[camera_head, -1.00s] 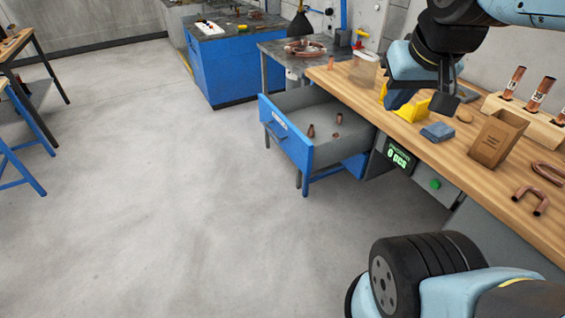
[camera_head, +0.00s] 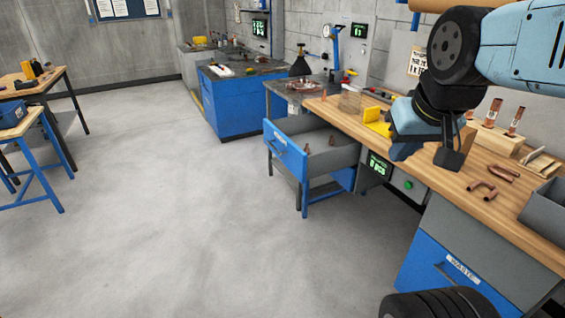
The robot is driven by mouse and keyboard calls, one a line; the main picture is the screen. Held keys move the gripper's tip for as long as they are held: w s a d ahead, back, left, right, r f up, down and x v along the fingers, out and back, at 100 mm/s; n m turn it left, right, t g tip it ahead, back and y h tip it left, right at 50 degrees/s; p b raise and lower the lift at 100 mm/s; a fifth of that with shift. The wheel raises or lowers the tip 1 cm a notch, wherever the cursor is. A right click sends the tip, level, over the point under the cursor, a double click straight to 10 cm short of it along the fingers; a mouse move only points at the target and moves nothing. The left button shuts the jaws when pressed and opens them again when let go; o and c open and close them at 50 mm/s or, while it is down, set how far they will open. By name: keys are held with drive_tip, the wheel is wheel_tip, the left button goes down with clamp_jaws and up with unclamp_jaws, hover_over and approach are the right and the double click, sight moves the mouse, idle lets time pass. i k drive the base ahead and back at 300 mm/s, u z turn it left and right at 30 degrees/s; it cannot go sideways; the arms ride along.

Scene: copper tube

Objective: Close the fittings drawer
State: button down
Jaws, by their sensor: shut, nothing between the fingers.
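The fittings drawer (camera_head: 287,149) has a blue front and grey sides and stands pulled out from the wooden workbench. Several small copper fittings lie inside, such as one fitting (camera_head: 307,149) near its front. Its label and handle face the open floor at the left. My gripper (camera_head: 449,158) is above the bench top, to the right of the drawer and apart from it. It is shut and empty. It hides part of the bench behind it.
The wooden bench top (camera_head: 455,187) holds bent copper tubes (camera_head: 482,189), a tube rack (camera_head: 495,138) and a yellow tool (camera_head: 377,122). A blue waste drawer (camera_head: 440,275) is shut at the lower right. The grey floor (camera_head: 190,200) left of the open drawer is clear.

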sight(287, 138)
drive_tip(key=u, duration=0.7)
drive_tip(key=i, duration=1)
